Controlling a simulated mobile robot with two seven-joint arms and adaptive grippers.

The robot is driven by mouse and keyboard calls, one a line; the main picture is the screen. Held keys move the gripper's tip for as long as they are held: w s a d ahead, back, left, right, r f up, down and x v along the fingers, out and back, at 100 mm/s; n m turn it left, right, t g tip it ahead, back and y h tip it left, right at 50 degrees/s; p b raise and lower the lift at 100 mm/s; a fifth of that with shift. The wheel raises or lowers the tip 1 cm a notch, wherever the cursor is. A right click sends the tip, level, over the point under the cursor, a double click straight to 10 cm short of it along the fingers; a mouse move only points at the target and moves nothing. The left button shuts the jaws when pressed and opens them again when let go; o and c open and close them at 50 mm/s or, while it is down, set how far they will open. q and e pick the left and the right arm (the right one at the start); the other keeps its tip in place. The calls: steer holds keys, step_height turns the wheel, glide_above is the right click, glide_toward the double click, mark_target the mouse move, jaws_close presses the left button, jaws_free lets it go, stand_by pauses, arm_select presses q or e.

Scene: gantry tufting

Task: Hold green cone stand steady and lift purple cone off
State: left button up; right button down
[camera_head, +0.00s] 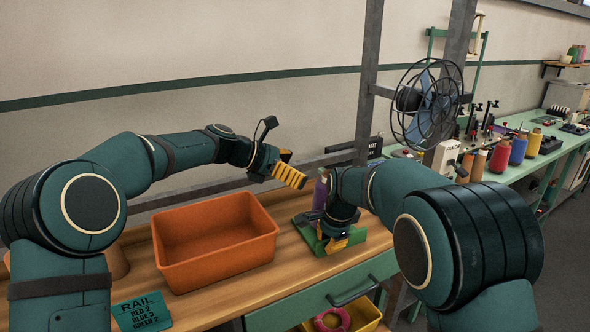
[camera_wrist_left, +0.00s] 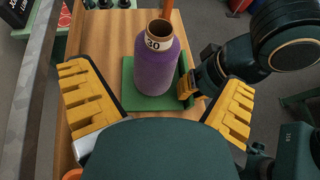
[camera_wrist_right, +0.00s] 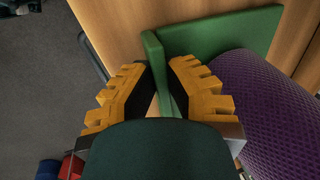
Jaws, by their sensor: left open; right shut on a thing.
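The purple cone (camera_wrist_left: 159,62) stands upright on the green cone stand (camera_wrist_left: 128,95) in the left wrist view, with a pale band marked 30 and a brown tube end at its top. In the head view the purple cone (camera_head: 320,193) is partly hidden behind my right arm. My left gripper (camera_head: 291,176) is open and empty, above and to the left of the cone, with the cone beyond its spread fingers. My right gripper (camera_wrist_right: 168,85) is shut on an upright green plate of the stand (camera_wrist_right: 158,68), beside the purple cone (camera_wrist_right: 265,110).
An orange bin (camera_head: 215,240) sits on the wooden bench left of the stand. A teal RAIL card (camera_head: 142,311) lies at the front. A fan (camera_head: 428,105) and several thread cones stand along the green bench at the right. A drawer (camera_head: 330,290) is below.

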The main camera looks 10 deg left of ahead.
mark_target(326, 173)
arm_select(q)
steer(key=x, duration=1.2)
steer(key=shift+a, duration=0.1)
steer(key=c, duration=1.2)
steer(key=shift+r, duration=0.3)
steer(key=shift+r, duration=0.35)
steer(key=shift+r, duration=0.15)
